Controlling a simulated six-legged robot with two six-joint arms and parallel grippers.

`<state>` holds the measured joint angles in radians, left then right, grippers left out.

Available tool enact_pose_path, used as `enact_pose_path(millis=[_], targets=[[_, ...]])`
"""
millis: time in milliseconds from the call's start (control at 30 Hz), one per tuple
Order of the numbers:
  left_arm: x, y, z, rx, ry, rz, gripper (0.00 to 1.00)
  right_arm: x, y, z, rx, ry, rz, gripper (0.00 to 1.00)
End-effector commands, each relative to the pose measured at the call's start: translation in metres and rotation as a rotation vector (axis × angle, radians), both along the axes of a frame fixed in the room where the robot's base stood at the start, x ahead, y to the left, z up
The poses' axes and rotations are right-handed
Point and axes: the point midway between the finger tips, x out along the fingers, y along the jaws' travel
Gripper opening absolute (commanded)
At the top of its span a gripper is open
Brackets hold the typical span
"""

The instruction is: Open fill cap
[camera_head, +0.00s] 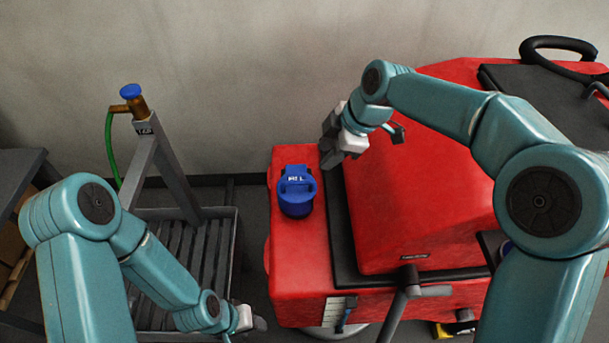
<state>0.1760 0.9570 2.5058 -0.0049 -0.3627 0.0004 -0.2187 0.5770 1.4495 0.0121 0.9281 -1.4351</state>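The blue fill cap (296,190) sits on the left end of the red scrubber's top (291,245). It has a raised grip and a small white label, and it looks closed. My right gripper (332,145) is above the back of the scrubber, behind and to the right of the cap, and apart from it. Its dark fingers point down and left; I cannot tell whether they are apart. My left gripper (256,325) is low at the bottom, left of the scrubber and away from the cap. Its fingers are small and partly hidden.
A grey stand with a slatted tray (180,265) is at the left, with a brass tap with a blue knob (132,93) and a green hose (111,150). A black steering wheel (558,45) is at the far right. A grey wall stands behind.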

Motion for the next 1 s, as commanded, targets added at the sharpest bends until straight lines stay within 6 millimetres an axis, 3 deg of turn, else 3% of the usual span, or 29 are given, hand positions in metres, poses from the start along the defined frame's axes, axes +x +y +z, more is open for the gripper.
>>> enact_pose_path(millis=[300, 500, 700, 967, 1000], targets=[[0.001, 0.0, 0.011, 0.0, -0.001, 0.0, 0.43, 0.012, 0.03, -0.07, -0.001, 0.007, 0.002, 0.39], [0.0, 0.0, 0.017, 0.0, -0.001, 0.0, 0.43, 0.021, 0.044, -0.102, -0.001, 0.004, 0.0, 0.39], [0.0, 0.0, 0.019, 0.0, -0.001, 0.0, 0.43, 0.026, 0.049, -0.116, 0.0, 0.001, -0.001, 0.39], [0.0, 0.0, 0.019, 0.0, -0.001, 0.0, 0.43, 0.027, 0.05, -0.118, 0.0, 0.0, -0.001, 0.39], [0.0, 0.0, 0.019, 0.0, -0.001, 0.0, 0.43, 0.027, 0.05, -0.118, 0.0, 0.0, -0.001, 0.29]])
